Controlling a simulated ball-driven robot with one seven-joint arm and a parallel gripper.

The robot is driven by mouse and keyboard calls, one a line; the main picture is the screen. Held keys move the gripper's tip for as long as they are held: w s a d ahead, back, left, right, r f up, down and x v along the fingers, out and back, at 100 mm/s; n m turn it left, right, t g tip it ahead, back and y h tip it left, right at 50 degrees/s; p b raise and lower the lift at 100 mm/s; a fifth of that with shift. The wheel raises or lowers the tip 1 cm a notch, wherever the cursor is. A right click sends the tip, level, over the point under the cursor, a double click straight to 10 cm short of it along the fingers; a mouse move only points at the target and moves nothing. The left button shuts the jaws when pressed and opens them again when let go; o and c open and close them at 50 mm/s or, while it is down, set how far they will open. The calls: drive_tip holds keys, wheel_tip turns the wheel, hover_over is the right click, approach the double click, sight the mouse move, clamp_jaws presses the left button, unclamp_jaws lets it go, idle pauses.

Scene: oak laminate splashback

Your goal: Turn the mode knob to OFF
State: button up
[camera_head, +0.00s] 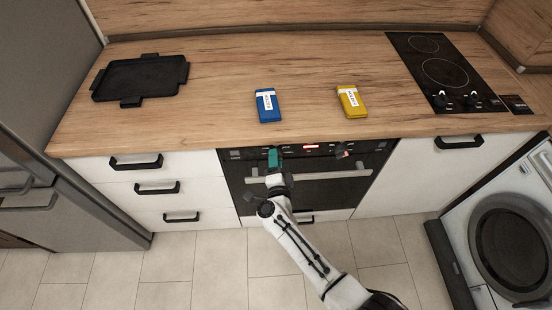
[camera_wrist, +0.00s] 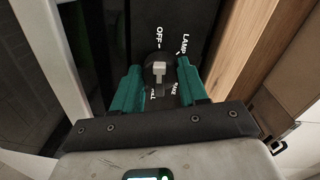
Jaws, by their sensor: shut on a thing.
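The mode knob (camera_wrist: 159,70) is in the wrist view, a dark round knob with a pale grey raised part. The labels OFF (camera_wrist: 158,38), LAMP (camera_wrist: 184,43), BAKE (camera_wrist: 173,88) and one that seems to read GRILL (camera_wrist: 154,95) stand around it. I cannot tell surely which label the knob points at. My gripper (camera_wrist: 158,82) has its teal fingers on both sides of the knob, shut on it. In the head view my gripper (camera_head: 273,152) is at the left part of the oven's control panel and hides the knob there.
The oven (camera_head: 315,190) has a long bar handle (camera_head: 330,174) just below the panel. Another knob (camera_head: 341,151) is further right. On the counter (camera_head: 210,90) lie a black tray (camera_head: 140,78), a blue box (camera_head: 267,105), a yellow box (camera_head: 351,102) and a hob (camera_head: 440,70).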

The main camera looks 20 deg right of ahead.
drive_tip(key=shift+n, duration=0.6)
drive_tip(key=o, duration=1.1)
drive_tip(key=shift+c, duration=0.2)
drive_tip(key=p+v, duration=0.1)
drive_tip(key=v, duration=0.9)
drive_tip(key=shift+s+a+p, duration=0.2)
drive_tip(key=shift+s+p, duration=0.1)
drive_tip(key=shift+s, duration=0.05)
